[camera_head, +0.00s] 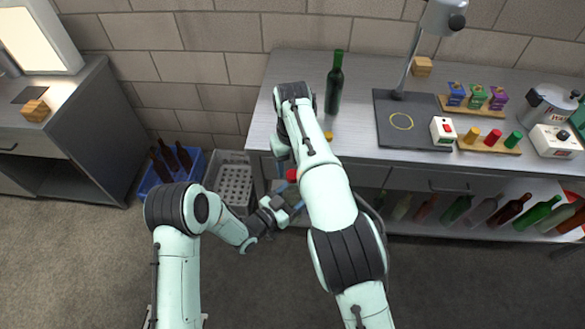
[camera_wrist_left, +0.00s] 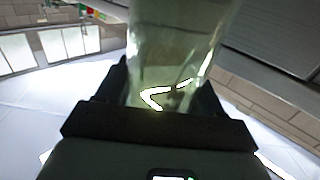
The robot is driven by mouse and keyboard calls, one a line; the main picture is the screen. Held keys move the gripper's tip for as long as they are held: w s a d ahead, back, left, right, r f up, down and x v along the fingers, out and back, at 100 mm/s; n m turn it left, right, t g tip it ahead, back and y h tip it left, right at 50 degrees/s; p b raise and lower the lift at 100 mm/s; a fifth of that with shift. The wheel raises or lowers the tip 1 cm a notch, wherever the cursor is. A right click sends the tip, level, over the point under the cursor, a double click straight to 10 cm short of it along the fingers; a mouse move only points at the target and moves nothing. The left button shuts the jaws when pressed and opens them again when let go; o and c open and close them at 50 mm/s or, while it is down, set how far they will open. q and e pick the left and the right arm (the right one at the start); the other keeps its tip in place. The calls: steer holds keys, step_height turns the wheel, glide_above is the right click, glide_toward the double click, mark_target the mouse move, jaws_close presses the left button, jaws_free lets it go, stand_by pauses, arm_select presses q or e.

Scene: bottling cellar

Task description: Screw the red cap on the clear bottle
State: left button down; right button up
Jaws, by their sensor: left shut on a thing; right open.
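My left gripper (camera_head: 284,203) is low in front of the bench and shut on the clear bottle. The bottle (camera_wrist_left: 172,50) fills the upper middle of the left wrist view as pale, greenish glass between the dark fingers. In the head view most of the bottle is hidden by my arms. A red piece, perhaps the red cap (camera_head: 291,175), shows just above my left gripper; I cannot tell whether it sits on the bottle. My right gripper (camera_head: 282,161) is open above that area, its fingers largely covered by my right arm.
A dark green bottle (camera_head: 335,84) stands on the bench (camera_head: 355,72). A wooden strip (camera_head: 489,146) holds orange, red and green pieces beside a red-button box (camera_head: 443,131). A blue crate (camera_head: 148,181) with bottles and a grey crate (camera_head: 235,184) are on the floor. Bottles fill the lower shelf.

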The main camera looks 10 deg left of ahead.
steer(key=shift+r, duration=1.1)
steer(key=shift+c, duration=0.3)
